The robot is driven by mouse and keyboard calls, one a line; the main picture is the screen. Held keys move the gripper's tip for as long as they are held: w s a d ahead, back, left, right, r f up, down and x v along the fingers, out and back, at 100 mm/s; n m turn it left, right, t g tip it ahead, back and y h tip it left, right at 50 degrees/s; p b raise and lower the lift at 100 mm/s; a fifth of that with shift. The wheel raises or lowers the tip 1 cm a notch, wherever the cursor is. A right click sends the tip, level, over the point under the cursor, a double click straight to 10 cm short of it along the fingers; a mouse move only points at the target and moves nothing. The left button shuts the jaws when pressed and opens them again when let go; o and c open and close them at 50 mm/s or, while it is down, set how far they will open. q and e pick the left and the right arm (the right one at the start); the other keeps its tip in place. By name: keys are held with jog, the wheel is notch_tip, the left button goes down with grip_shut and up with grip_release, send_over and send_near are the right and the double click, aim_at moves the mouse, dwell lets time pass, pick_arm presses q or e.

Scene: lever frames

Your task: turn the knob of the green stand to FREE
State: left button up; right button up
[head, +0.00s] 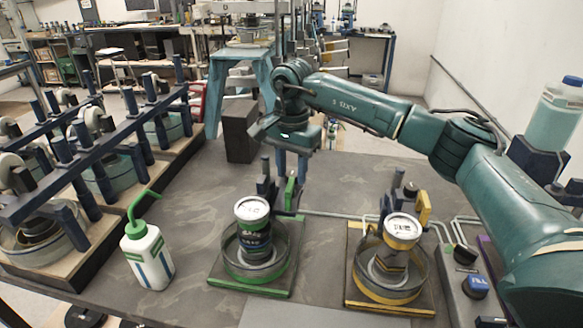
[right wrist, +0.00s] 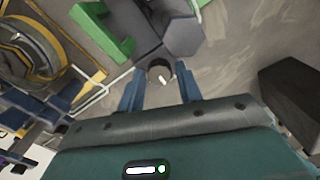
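The green stand (head: 225,280) is on the table in the middle of the head view, with a green-rimmed ring around a labelled can (head: 252,228). Behind the can rise dark posts and a green block (head: 290,193), which also shows in the right wrist view (right wrist: 112,35). My right gripper (head: 291,178) is over the back of this stand, pointing down. In the right wrist view a small dark round knob (right wrist: 158,70) with a white mark lies between its blue fingers, with a gap on both sides. The gripper looks open. No FREE label is readable. My left gripper is not in view.
A yellow stand (head: 360,295) with a similar can (head: 402,232) is to the right. A white bottle with green spout (head: 147,255) is to the left, near a blue rack (head: 75,140). A dark box (head: 239,132) stands behind. A blue button (head: 476,284) is at lower right.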

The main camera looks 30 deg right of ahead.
aim_at(291, 174)
notch_tip(291, 174, up, 13)
jog(key=shift+r+b, duration=0.15)
jog(key=shift+b, duration=0.2)
dwell(0.5)
